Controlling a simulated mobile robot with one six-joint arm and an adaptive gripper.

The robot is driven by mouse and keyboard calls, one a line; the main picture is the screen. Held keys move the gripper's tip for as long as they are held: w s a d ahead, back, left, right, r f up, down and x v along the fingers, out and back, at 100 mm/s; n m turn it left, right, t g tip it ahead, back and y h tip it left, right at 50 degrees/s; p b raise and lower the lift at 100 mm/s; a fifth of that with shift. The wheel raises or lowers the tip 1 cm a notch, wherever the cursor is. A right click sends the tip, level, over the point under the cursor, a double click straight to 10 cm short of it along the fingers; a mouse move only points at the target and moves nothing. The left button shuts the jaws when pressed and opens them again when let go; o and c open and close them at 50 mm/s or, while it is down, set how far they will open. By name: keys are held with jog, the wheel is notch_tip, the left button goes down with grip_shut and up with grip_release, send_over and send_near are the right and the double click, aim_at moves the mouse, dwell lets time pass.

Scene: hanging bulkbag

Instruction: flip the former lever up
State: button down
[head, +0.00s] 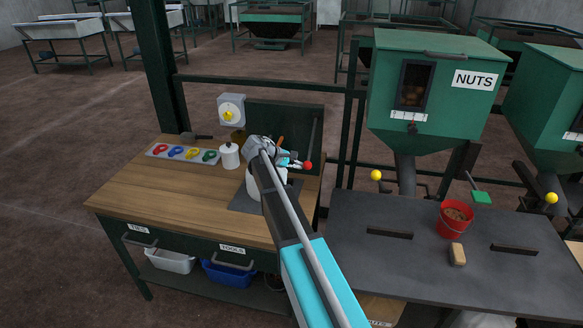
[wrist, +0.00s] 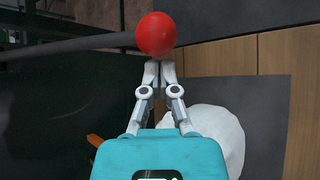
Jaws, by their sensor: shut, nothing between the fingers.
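A red ball knob (head: 308,165) shows just right of my gripper (head: 297,161) at the back right of the wooden workbench. In the wrist view the red ball (wrist: 156,35) is large, on the end of a dark rod (wrist: 70,43) that runs off to the left. I take this to be the former lever; its base is hidden. My gripper's fingers (wrist: 158,68) are shut and empty, with their tips at the lower edge of the ball in the picture. I cannot tell whether they touch it.
A white rounded body (head: 252,182) stands on a dark mat (head: 240,197) below my gripper. A white lidded pot (head: 229,156), a tray of coloured rings (head: 160,152) and a dial scale (head: 230,112) are to the left. A red bucket (head: 443,225) stands on the dark right table (head: 350,215).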

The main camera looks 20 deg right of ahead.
jog(key=shift+x, duration=0.85)
jog(key=shift+r, duration=0.2)
jog(key=shift+s+a+r+p, duration=0.2)
jog(key=shift+r+p, duration=0.1)
jog(key=shift+p, duration=0.1)
